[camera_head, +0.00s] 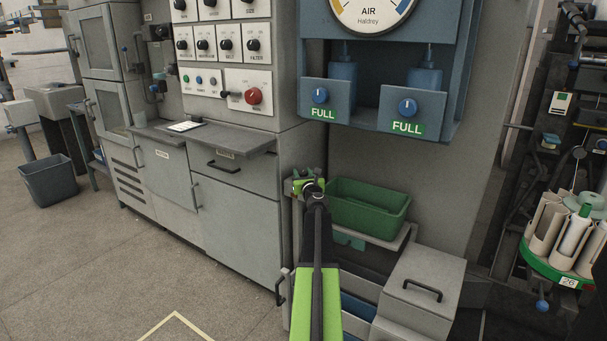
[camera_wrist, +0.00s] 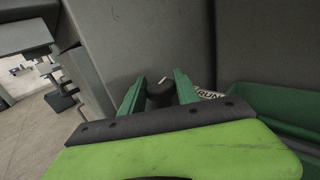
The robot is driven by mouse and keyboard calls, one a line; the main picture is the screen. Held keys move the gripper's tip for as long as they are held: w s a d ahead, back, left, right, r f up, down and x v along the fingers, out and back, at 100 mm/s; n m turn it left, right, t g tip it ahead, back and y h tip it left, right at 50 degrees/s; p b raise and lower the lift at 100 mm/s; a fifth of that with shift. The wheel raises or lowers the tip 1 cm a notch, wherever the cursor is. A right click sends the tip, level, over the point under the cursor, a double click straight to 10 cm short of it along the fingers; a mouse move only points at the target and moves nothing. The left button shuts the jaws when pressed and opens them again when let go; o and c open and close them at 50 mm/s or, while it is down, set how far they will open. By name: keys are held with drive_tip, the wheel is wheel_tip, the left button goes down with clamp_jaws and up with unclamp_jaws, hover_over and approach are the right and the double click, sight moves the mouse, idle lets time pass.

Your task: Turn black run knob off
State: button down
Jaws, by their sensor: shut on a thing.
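The black run knob (camera_wrist: 159,96) shows in the wrist view on a grey panel, with a short white mark on its top edge tilted up to the right. A white RUN label (camera_wrist: 209,94) is just right of it, partly covered by a finger. My gripper (camera_wrist: 160,86) has its two green fingers on either side of the knob and is shut on it. In the head view my gripper (camera_head: 309,186) is at the grey cabinet's side, left of a green bin, and hides the knob there.
The green bin (camera_head: 368,208) stands close right of my gripper. A grey lidded box (camera_head: 420,290) is lower right. Blue FULL holders with knobs (camera_head: 408,107) hang above. A switch panel with a red knob (camera_head: 253,96) is upper left. The floor at left is open.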

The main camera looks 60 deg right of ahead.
drive_tip(key=c, duration=0.9)
unclamp_jaws()
drive_tip(key=shift+c, duration=0.2)
drive_tip(key=v, duration=1.7)
drive_tip(key=shift+s+a+r, duration=0.1)
drive_tip(key=shift+a+r, duration=0.05)
